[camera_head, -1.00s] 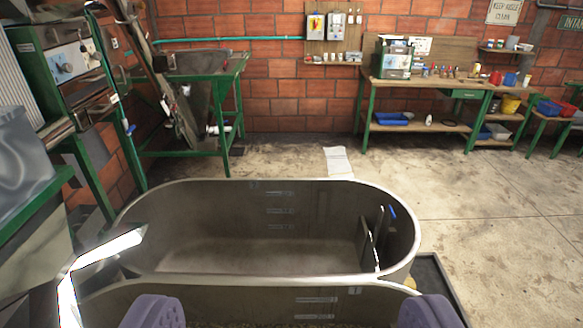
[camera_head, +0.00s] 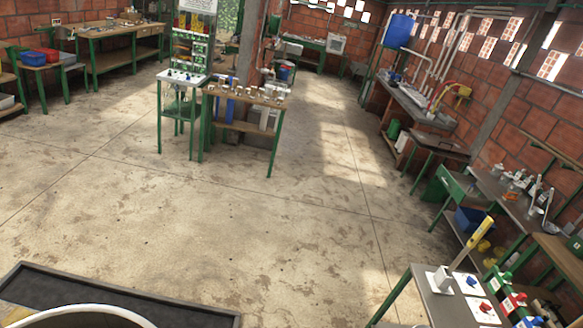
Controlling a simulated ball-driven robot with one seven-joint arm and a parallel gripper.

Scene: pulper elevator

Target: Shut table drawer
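A green drawer (camera_head: 452,187) shows at the right of the view, at the near left end of a work table (camera_head: 503,193). It appears to stick out from under the tabletop, so it looks open, but it is small and far off. Bottles and small items stand on that tabletop. My gripper is not in view, and the drawer is well across the floor from me.
A dark tray edge (camera_head: 120,293) and a pale round rim (camera_head: 75,316) are close at the bottom left. A table with switches (camera_head: 455,297) stands at the bottom right. A small wooden table (camera_head: 245,97) stands in the middle back. The concrete floor (camera_head: 230,215) between them is clear.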

